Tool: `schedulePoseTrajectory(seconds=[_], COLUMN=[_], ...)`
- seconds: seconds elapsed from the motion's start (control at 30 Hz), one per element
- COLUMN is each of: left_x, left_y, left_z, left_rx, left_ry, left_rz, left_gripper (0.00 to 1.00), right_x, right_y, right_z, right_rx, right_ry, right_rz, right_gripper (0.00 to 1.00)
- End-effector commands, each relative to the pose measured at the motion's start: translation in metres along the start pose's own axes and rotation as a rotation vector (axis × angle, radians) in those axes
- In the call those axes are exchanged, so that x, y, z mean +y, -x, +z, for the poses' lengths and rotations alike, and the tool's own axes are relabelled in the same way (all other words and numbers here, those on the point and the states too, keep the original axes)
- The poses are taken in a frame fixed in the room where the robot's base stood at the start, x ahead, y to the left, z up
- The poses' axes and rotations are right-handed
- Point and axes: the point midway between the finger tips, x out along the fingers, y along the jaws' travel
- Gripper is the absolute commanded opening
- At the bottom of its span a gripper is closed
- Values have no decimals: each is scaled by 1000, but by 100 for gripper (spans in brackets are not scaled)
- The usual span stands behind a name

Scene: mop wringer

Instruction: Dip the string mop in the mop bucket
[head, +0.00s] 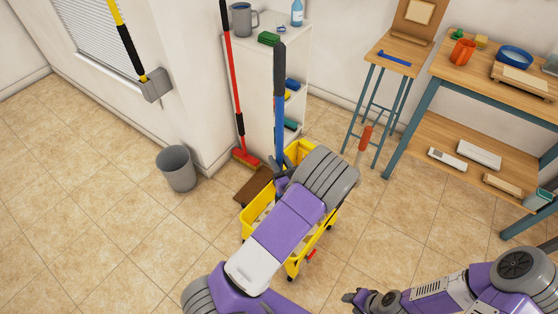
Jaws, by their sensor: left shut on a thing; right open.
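The string mop (280,110) stands nearly upright, with a blue pole and a dark grip at its top. My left gripper (281,181) is shut on its pole, just over the yellow mop bucket (252,219). The mop's strings are hidden behind my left arm and the bucket, so I cannot tell whether they are inside it. My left arm also covers much of the bucket. A lever with an orange-red grip (366,137) rises at the bucket's right side. My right gripper (357,298) is open and empty at the bottom, right of the bucket.
A red-handled broom (236,95) leans by the white shelf (300,45), behind the mop. A brown mat (252,186) lies left of the bucket, and a grey bin (176,168) stands farther left. A stool (390,55) and workbench (440,100) are at right. The left floor is clear.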

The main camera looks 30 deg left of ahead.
Motion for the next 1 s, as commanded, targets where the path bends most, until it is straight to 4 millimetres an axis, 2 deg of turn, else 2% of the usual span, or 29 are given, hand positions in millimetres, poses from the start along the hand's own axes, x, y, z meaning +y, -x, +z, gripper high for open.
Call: schedulePoseTrajectory(seconds=[0.57, 1.0], left_x=[0, 0], left_y=[0, 0], left_z=[4, 47], left_rx=[-5, -6], left_ry=[2, 3], left_rz=[0, 0], left_gripper=[0, 0], right_x=[-1, -14], right_y=[2, 38], right_z=[0, 2], right_rx=[0, 0], right_ry=[0, 0], right_rz=[0, 0], right_gripper=[43, 43])
